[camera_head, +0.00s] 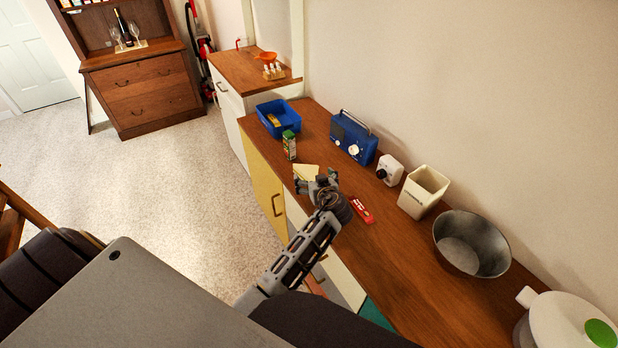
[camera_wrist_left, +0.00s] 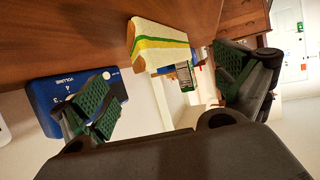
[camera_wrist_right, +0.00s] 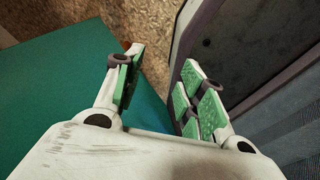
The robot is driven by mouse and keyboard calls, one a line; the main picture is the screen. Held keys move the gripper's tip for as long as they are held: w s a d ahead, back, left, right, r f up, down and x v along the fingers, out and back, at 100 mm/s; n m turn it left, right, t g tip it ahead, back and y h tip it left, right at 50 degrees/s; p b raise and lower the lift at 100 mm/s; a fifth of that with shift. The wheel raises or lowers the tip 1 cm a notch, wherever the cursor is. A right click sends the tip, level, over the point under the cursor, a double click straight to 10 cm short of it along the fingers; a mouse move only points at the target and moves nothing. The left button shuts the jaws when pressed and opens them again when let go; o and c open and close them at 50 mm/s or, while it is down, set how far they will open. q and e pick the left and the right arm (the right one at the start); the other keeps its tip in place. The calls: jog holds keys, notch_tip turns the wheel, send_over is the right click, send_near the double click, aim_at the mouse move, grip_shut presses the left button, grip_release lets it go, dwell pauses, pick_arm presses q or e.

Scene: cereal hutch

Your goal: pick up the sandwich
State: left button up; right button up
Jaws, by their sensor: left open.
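The sandwich (camera_head: 306,171) lies on the wooden counter, just beyond my left gripper (camera_head: 317,182) in the head view. In the left wrist view the sandwich (camera_wrist_left: 158,45) is a pale bread wedge with green and yellow filling. It shows ahead of the gap between my left fingers, which are spread wide and hold nothing. I cannot tell the exact distance to it. My right gripper (camera_wrist_right: 160,85) is open and empty in the right wrist view, low beside a teal surface, and is out of the head view.
On the counter (camera_head: 385,240) are a green-capped shaker (camera_head: 289,145), a blue bin (camera_head: 278,117), a blue radio (camera_head: 353,137), a white timer (camera_head: 390,170), a red packet (camera_head: 361,209), a cream canister (camera_head: 423,191) and a metal bowl (camera_head: 471,243). The radio also shows near my left finger.

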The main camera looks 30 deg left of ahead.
aim_at(311, 173)
pick_arm(q)
jog(key=shift+w+a+f, duration=0.15)
jog(key=shift+w+a, duration=0.1)
jog(key=shift+w+a+f, duration=0.1)
jog(key=shift+w+a, duration=0.2)
jog(key=shift+w, duration=0.05)
jog(key=b+x, duration=0.1)
jog(key=x, duration=0.2)
jog(key=shift+w+a+f, duration=0.15)
jog(key=shift+w, duration=0.05)
jog(key=shift+w+a+f, duration=0.15)
jog(key=shift+w+a, duration=0.1)
jog(key=shift+c, duration=1.3)
jog(key=c, duration=0.4)
pick_arm(e)
jog(key=shift+s+d+f, duration=0.25)
jog(key=shift+d+f, duration=0.4)
jog(key=shift+d, duration=0.05)
